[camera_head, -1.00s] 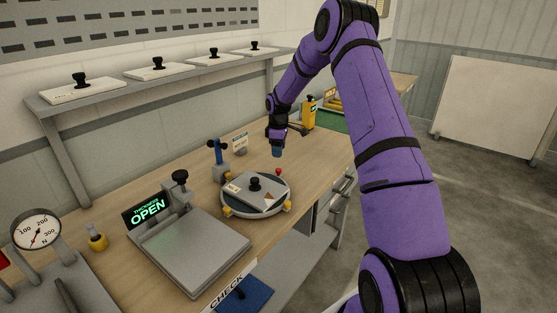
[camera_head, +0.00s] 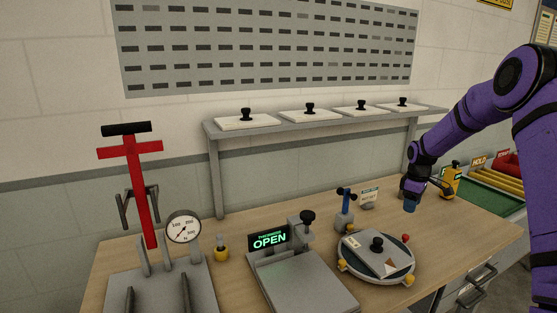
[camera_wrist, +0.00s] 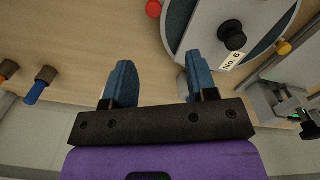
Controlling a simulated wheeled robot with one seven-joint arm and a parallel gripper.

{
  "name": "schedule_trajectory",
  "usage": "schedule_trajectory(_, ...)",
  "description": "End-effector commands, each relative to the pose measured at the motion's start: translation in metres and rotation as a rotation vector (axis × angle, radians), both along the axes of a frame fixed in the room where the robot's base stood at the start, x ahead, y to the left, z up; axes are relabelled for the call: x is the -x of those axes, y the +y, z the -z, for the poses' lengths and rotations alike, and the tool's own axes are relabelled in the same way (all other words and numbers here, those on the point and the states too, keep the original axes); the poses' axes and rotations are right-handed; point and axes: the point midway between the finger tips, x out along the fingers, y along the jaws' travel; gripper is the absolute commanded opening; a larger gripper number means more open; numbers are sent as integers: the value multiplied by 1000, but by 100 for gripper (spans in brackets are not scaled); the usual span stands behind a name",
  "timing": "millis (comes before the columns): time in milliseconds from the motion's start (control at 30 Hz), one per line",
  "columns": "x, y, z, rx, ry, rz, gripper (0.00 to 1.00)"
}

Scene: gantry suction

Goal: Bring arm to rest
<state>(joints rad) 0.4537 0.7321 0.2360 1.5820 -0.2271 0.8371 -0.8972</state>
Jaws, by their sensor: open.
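My purple arm reaches in from the right of the head view. My gripper (camera_head: 411,205) points down above the wooden bench, to the right of the round turntable. In the wrist view its two blue fingers (camera_wrist: 160,85) stand wide apart with nothing between them. Beyond the fingers, a pale plate with a black knob (camera_wrist: 231,36) and a "No. 6" label lies on the turntable. The same plate (camera_head: 362,244) shows in the head view, apart from my gripper.
A fixture with a green "OPEN" sign (camera_head: 269,240) stands left of the turntable. A dial gauge (camera_head: 184,227) and a red-handled press (camera_head: 140,180) stand further left. Several knobbed plates sit on the wall shelf (camera_head: 330,122). A yellow bottle (camera_head: 450,181) and green tray (camera_head: 490,198) lie right.

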Motion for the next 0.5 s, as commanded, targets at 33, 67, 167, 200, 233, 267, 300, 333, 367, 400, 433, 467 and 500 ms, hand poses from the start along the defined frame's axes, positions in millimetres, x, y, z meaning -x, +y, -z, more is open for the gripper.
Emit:
schedule_trajectory(33, 5, 8, -19, 11, -12, 9, 52)
schedule_trajectory(67, 8, 12, -29, 16, -18, 20, 52)
schedule_trajectory(167, 23, 30, -65, 32, -40, 56, 52)
schedule_trajectory(200, 30, 37, -79, 38, -49, 72, 52)
schedule_trajectory(233, 35, 42, -89, 43, -57, 84, 52)
schedule_trajectory(267, 41, 46, -99, 46, -63, 96, 52)
schedule_trajectory(300, 49, 53, -112, 52, -73, 114, 52)
schedule_trajectory(333, 55, 58, -121, 55, -80, 125, 52)
schedule_trajectory(367, 61, 63, -130, 57, -88, 137, 52)
schedule_trajectory(400, 69, 69, -142, 60, -98, 153, 52)
schedule_trajectory(433, 76, 74, -150, 62, -106, 167, 52)
schedule_trajectory(467, 83, 79, -158, 64, -114, 179, 52)
schedule_trajectory(500, 93, 85, -169, 66, -124, 197, 52)
